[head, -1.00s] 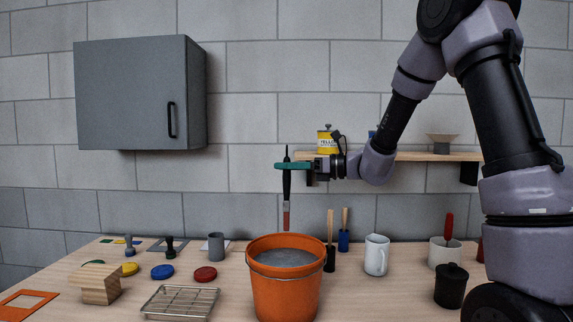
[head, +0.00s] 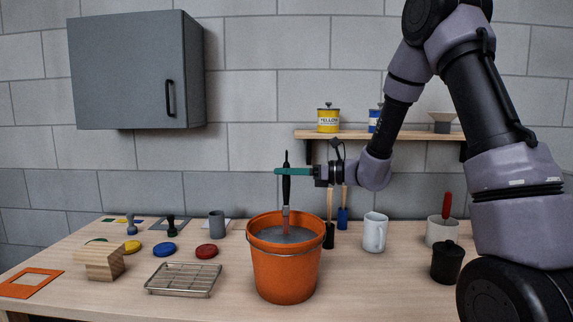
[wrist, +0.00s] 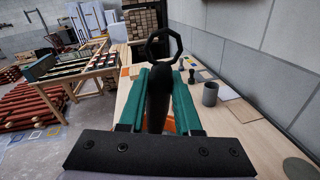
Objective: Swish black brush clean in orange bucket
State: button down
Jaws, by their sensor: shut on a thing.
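The black brush (head: 286,190) hangs upright, its pale ferrule and reddish bristle end pointing down into the orange bucket (head: 284,277). The bucket stands on the table and holds grey liquid (head: 270,235). The brush's lower end is inside the bucket mouth, at the liquid; I cannot tell how deep the bristles are. My gripper (head: 290,171), with teal fingers, is shut on the brush handle above the bucket rim. In the wrist view the black handle (wrist: 158,98) stands between the teal fingers, and a little orange of the bucket shows below.
A wire rack (head: 184,279) and a wooden block (head: 100,262) lie left of the bucket. Brushes with black (head: 329,236) and blue (head: 343,218) ends stand close behind right. A white mug (head: 374,232) and black pot (head: 447,262) are farther right. A shelf (head: 400,134) is on the wall.

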aim_at(286, 190)
jog(key=shift+s+f, duration=0.25)
jog(key=shift+f, duration=1.05)
jog(key=shift+s+f, duration=0.25)
jog(key=shift+f, duration=1)
jog(key=shift+w, duration=0.15)
